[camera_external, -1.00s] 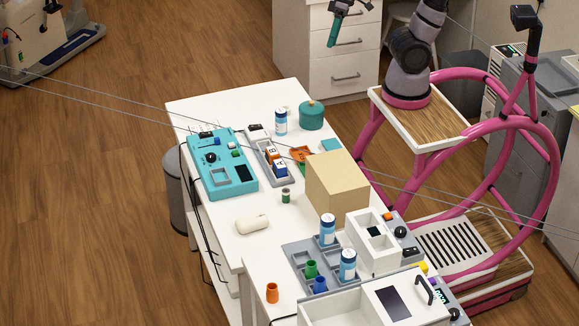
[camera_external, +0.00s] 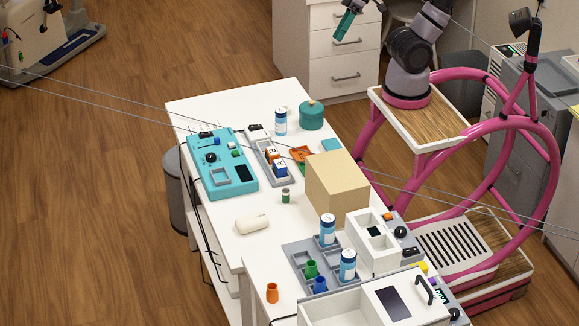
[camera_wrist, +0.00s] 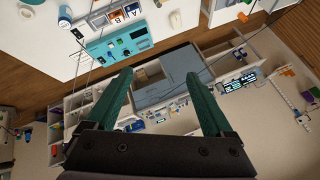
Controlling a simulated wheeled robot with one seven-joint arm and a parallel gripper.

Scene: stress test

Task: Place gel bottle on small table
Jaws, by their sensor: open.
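I cannot tell which item is the gel bottle. Candidates are white bottles with blue bands on the white table (camera_external: 215,110): one bottle (camera_external: 280,122) at the far end, two more (camera_external: 327,230) (camera_external: 348,265) at the grey tray. A bottle also shows at upper left in the wrist view (camera_wrist: 65,18). A cream rounded object (camera_external: 252,223) lies on the table's left side. Which surface is the small table is unclear. My gripper (camera_wrist: 160,75) is open and empty, its two green fingers wide apart. In the external view my gripper (camera_external: 344,25) is up at the top edge, away from the bottles.
A teal device (camera_external: 222,165), a cardboard-coloured box (camera_external: 337,185), a teal pot (camera_external: 311,115), green, blue and orange cups and a white bin (camera_external: 340,305) crowd the table. White drawers (camera_external: 345,75) stand behind. Thin cables cross the external view. Wooden floor at left is mostly clear.

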